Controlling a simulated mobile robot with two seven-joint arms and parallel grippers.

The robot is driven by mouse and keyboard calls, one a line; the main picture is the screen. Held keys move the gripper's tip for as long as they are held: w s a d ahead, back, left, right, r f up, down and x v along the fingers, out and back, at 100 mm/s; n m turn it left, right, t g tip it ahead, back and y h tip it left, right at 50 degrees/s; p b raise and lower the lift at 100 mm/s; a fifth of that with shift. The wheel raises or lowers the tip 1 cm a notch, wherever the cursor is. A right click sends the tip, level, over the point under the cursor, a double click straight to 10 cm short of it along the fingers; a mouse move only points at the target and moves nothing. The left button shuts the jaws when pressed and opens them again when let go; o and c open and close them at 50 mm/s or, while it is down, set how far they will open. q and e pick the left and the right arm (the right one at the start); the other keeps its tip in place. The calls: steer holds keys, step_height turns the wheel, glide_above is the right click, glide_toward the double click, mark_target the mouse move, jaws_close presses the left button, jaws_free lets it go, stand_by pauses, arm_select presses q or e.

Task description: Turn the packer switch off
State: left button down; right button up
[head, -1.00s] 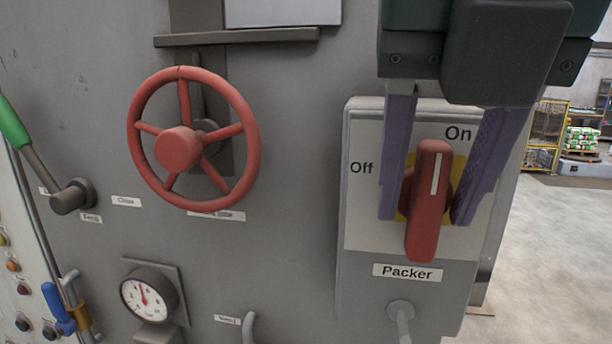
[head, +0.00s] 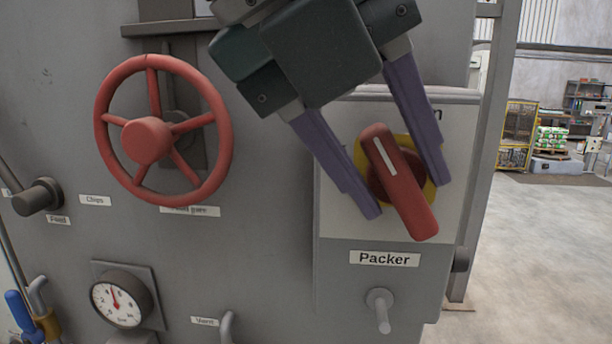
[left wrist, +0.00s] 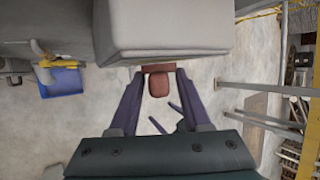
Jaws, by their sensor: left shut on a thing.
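The packer switch is a red rotary handle (head: 398,182) on a yellow disc, on a pale panel (head: 335,225) above the "Packer" label (head: 384,259). The handle is tilted, its white-marked upper end leaning to the upper left. My left gripper (head: 408,200) comes from above, tilted the same way, with its purple fingers on either side of the handle and shut on it. The handle also shows between the fingers in the left wrist view (left wrist: 158,84). The gripper covers the "Off" label and most of "On".
A red handwheel (head: 147,140) stands out from the grey machine face to the left. Below it is a round gauge (head: 118,303). A grey toggle lever (head: 380,310) sticks out under the label. Open floor (head: 540,250) lies to the right.

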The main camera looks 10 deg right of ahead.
arm_select(q)
steer(key=shift+w+a+f+h+b, duration=0.1)
steer(key=shift+f+h+b, duration=0.3)
steer(key=shift+h, duration=0.1)
steer(key=h+b, duration=0.2)
steer(key=b, duration=0.1)
steer(key=f+n+h+b, duration=0.1)
steer(key=h+b, duration=0.1)
steer(key=b, duration=0.2)
steer(key=shift+a+g, duration=0.15)
steer(key=shift+g, duration=0.15)
steer(key=n+h+b, duration=0.2)
steer(key=h+b, duration=0.3)
steer(key=b, duration=0.8)
steer(key=shift+r+h+b, duration=0.25)
steer(key=shift+h+b, duration=0.25)
steer(key=shift+b, duration=0.1)
steer(key=c, duration=0.7)
jaws_free()
